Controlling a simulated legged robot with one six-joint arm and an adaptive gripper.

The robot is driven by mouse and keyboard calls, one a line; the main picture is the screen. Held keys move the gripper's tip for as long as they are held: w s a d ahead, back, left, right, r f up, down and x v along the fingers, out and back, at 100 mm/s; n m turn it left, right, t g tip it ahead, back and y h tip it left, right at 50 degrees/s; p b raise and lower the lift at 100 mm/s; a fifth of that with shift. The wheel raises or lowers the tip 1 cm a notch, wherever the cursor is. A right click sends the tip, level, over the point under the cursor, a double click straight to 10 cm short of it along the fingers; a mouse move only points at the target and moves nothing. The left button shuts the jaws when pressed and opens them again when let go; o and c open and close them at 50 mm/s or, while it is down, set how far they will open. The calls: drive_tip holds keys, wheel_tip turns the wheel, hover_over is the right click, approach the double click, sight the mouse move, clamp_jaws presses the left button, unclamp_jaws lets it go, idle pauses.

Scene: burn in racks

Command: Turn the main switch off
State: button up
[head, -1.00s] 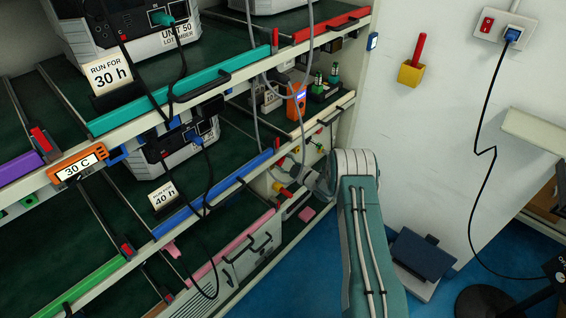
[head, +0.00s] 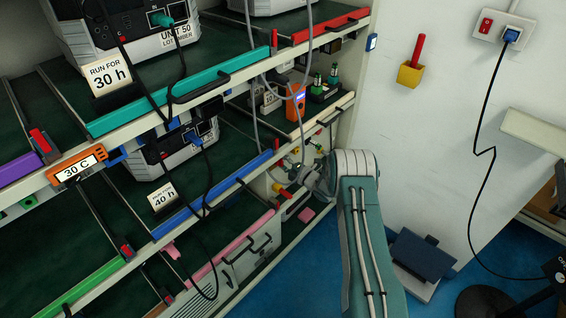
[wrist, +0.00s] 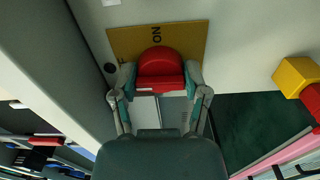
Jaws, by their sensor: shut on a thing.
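The main switch is a red rotary knob (wrist: 160,64) on a yellow plate (wrist: 193,38) in the wrist view. The word ON stands on the plate above the knob, turned sideways. My gripper (wrist: 160,84) has one finger on each side of the knob's red handle and is shut on it. In the head view my arm reaches down to the right end of the rack, and the gripper is mostly hidden there, so the switch cannot be made out.
A yellow block with a red part (wrist: 296,77) sticks out at the right of the wrist view. The rack's grey side wall (wrist: 62,65) is close on the left. In the head view, rack shelves with units and hanging cables fill the left; blue floor (head: 330,262) shows below.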

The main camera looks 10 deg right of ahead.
drive_tip(key=shift+s+a+f+n, duration=0.15)
drive_tip(key=shift+f+n, duration=0.15)
idle(0.4)
drive_tip(key=o, duration=1.2)
drive_tip(key=shift+c, duration=0.2)
drive_tip(key=shift+r, duration=0.1)
drive_tip(key=v, duration=1.2)
